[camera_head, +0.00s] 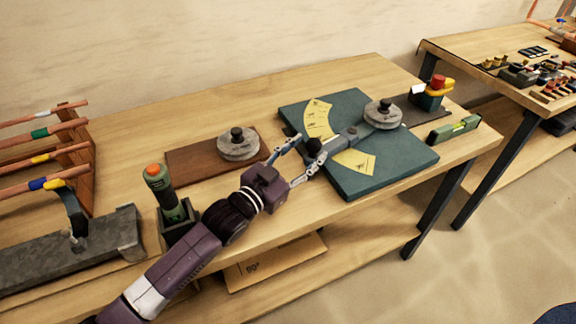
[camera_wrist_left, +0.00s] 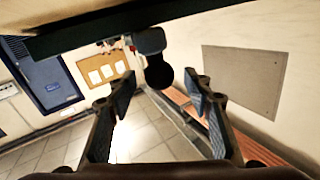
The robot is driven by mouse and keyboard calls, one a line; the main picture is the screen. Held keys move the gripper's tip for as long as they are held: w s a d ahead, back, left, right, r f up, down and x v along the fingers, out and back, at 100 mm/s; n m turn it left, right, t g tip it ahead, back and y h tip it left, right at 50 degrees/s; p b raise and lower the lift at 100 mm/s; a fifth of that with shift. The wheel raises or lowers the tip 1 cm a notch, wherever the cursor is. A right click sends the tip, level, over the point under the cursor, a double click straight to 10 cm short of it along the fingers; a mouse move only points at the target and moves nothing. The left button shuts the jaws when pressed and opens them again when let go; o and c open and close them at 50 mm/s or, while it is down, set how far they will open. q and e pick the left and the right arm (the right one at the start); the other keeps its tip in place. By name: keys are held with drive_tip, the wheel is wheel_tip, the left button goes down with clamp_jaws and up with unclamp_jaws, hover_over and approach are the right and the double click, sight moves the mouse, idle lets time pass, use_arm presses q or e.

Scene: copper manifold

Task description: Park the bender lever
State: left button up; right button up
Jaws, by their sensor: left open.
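The bender is a teal plate (camera_head: 400,165) with yellow angle scales and a grey disc (camera_head: 383,112) at its far right part. Its grey lever (camera_head: 341,138) runs from the disc toward the lower left and ends in a black knob (camera_head: 315,146). My left gripper (camera_head: 308,149) is open at the plate's left edge, its fingers on either side of the knob. In the left wrist view, the knob (camera_wrist_left: 158,73) shows between and slightly beyond the open fingertips (camera_wrist_left: 162,88); contact cannot be told. My right gripper is out of view.
A brown board (camera_head: 190,158) with a second knobbed disc (camera_head: 238,146) lies left of the plate. A green tool in a holder (camera_head: 178,213) stands near my left arm. A level (camera_head: 454,129) and a red-topped device (camera_head: 434,90) are on the right. A pipe rack (camera_head: 78,160) stands far left.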

use_arm(q)
drive_tip(key=v, duration=0.9)
